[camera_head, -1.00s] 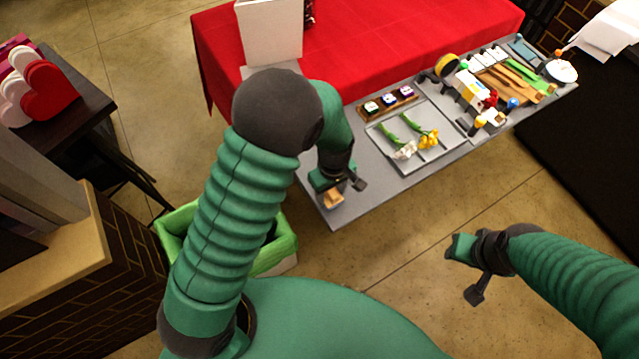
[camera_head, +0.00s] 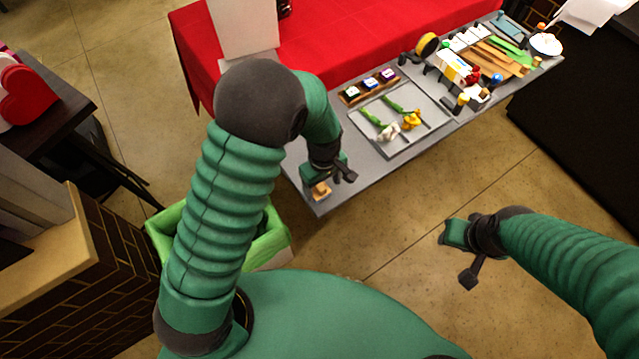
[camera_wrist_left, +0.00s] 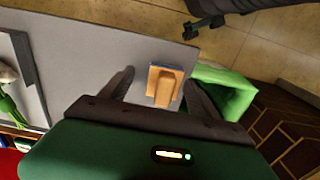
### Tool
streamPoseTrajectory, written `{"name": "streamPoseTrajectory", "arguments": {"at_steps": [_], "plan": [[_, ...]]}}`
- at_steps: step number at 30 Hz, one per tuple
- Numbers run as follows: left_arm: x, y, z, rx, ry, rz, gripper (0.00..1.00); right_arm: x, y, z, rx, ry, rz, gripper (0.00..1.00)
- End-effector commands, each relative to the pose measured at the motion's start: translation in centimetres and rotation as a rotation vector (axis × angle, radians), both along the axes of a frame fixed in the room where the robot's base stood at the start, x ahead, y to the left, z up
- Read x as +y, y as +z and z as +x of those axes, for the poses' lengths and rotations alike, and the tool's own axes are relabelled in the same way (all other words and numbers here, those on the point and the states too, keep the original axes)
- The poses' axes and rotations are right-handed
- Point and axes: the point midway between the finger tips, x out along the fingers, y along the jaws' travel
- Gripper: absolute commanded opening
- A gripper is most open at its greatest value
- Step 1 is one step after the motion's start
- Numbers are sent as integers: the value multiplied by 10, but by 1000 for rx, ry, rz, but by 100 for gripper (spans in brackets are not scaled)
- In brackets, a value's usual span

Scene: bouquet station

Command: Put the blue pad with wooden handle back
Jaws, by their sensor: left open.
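The pad with the wooden handle (camera_head: 320,190) lies at the near left corner of the grey table. Its wooden handle (camera_wrist_left: 165,86) faces up in the left wrist view, with a thin bluish-grey edge of the pad beside it. My left gripper (camera_head: 333,176) is just above that corner. In the left wrist view its two fingers (camera_wrist_left: 160,78) are spread, one on each side of the handle, with gaps visible; nothing is gripped. My right gripper (camera_head: 459,256) is out over the floor, away from the table, with its fingers apart and empty.
A grey tray (camera_head: 398,148) with white and yellow flowers lies mid-table, with a wooden rack (camera_head: 368,86) of small jars behind it. Tools and boards crowd the far right. A green-lined bin (camera_head: 270,242) stands below the table's left end.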

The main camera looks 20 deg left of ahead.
Motion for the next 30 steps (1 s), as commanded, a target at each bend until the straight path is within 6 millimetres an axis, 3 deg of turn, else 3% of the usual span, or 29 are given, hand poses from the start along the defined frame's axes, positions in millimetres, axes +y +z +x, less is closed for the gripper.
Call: {"name": "streamPoseTrajectory", "arguments": {"at_steps": [12,17,20,27,30], "plan": [[3,97,1,-5,3,-4,71,0,0,0,0,1,0,36],[2,115,-1,-4,-10,-2,71,0,0,0,0,1,0,36],[17,119,-16,-40,-148,-8,71,0,0,0,0,1,0,36],[64,119,-84,-192,-772,70,71,0,0,0,0,0,0,36],[70,118,-95,-211,-887,99,71,0,0,0,0,1,0,36]]}}
